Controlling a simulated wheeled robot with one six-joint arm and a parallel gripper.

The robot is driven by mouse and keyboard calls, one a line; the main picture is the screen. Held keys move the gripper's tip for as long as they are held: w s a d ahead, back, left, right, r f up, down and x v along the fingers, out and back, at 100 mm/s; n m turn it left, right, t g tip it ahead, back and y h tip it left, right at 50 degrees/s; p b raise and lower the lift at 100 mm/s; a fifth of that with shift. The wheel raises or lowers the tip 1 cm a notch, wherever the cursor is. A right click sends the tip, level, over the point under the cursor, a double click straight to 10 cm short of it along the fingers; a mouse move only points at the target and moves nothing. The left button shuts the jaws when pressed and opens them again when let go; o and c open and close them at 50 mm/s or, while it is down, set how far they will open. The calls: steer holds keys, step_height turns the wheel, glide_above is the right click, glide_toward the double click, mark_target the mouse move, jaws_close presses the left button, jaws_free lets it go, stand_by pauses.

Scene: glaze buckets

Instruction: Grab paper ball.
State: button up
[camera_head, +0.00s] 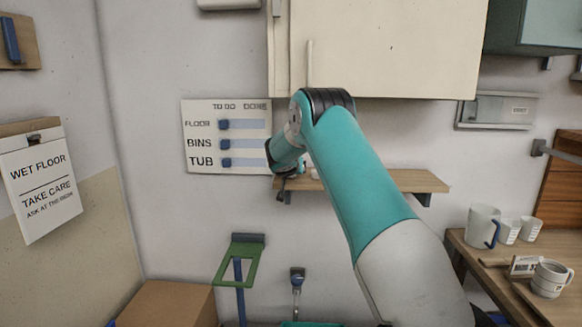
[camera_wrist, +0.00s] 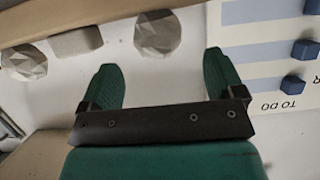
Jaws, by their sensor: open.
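Two pale, faceted balls that look like crumpled paper show in the wrist view. One paper ball (camera_wrist: 158,33) lies beyond my gripper (camera_wrist: 163,78), roughly in line with the gap between the fingers. The other paper ball (camera_wrist: 24,62) is at the far left, outside the fingers. My gripper is open, with its two green fingers wide apart and nothing between them. In the head view my gripper (camera_head: 282,188) is small and dark by the left end of the wooden shelf (camera_head: 405,180). My arm hides much of the shelf there.
A pale block (camera_wrist: 75,42) sits between the two balls. The to-do board (camera_head: 226,158) with blue sliders hangs close beside my gripper. A cream cabinet (camera_head: 400,45) is above the shelf. A table (camera_head: 470,250) with a jug (camera_head: 482,226) and cups stands at the right.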

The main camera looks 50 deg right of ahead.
mark_target(291, 178)
steer(key=shift+s+f+p+x, duration=0.1)
steer(key=shift+f+p+x, duration=0.1)
steer(key=shift+p+x, duration=0.95)
steer(key=shift+s+f+p+x, duration=0.15)
steer(key=shift+p+x, duration=0.5)
steer(key=shift+x, duration=0.85)
steer(key=c, duration=1)
